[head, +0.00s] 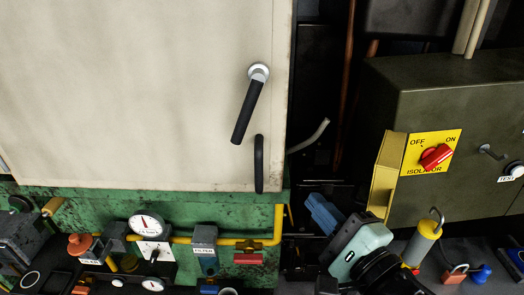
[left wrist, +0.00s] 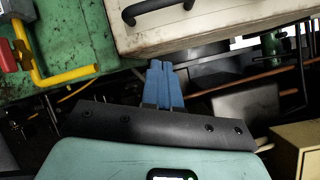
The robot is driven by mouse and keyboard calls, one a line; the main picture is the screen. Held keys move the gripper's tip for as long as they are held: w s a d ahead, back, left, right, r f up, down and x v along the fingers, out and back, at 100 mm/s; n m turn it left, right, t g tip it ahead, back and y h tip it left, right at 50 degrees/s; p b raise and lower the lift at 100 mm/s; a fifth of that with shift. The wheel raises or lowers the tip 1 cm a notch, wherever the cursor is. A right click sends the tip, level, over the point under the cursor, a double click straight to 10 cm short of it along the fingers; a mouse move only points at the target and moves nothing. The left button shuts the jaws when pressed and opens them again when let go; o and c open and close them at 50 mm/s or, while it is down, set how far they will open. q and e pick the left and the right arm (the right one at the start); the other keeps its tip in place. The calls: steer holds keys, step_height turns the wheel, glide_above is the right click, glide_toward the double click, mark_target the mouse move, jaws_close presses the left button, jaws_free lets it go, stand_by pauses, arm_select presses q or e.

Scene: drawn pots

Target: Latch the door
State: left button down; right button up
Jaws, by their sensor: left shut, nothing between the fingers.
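The cream door (head: 130,90) fills the upper left of the head view, over a green cabinet body. A black lever handle (head: 247,108) with a silver hub (head: 259,72) sits near its right edge, pointing down and slightly left. A black pull handle (head: 259,164) is below it. The pull handle (left wrist: 160,8) and the door's lower corner (left wrist: 190,35) also show in the left wrist view. My left gripper (head: 318,208) is below and right of the door, apart from both handles. Its blue fingers (left wrist: 163,78) are together and empty. My right gripper is not in view.
A grey isolator box (head: 440,110) with a red switch (head: 436,157) and yellow plate stands at right. A yellow panel (head: 386,175) projects beside my gripper. A yellow pipe (head: 230,240), gauge (head: 146,224) and several valves line the bottom. A dark gap lies right of the door.

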mark_target(247, 107)
arm_select(q)
steer(key=s+r+n+y, duration=0.2)
steer(key=s+r, duration=0.3)
steer(key=r, duration=0.2)
steer(key=shift+a+n+t, duration=0.3)
steer(key=shift+a+t, duration=0.1)
steer(key=shift+w, duration=0.1)
